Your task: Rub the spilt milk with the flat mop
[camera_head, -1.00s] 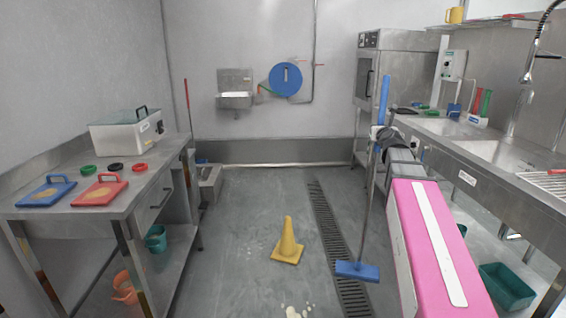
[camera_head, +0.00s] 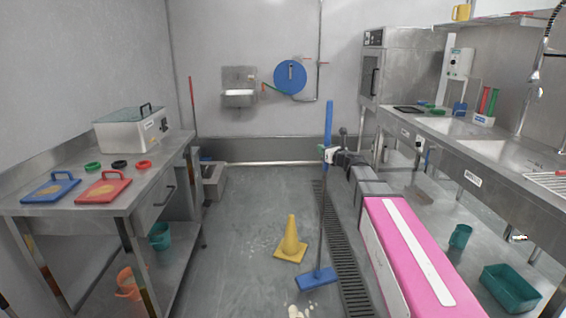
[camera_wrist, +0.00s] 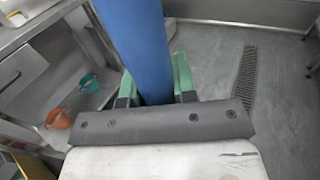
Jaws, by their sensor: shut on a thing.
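The flat mop has a blue grip (camera_head: 328,122), a thin grey pole and a flat blue head (camera_head: 317,279). It stands nearly upright, with its head low at the floor left of the drain. In the wrist view the blue handle (camera_wrist: 138,45) passes between green fingers. The spilt milk (camera_head: 299,313) is a pale puddle at the bottom edge of the head view, partly cut off, below and left of the mop head. Fainter pale spots (camera_head: 258,246) lie left of the cone.
A yellow cone (camera_head: 291,240) stands close behind and left of the mop head. A floor drain (camera_head: 340,245) runs to the right. A steel table (camera_head: 120,203) stands left and a sink counter (camera_head: 470,150) right. The floor between table and cone is open.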

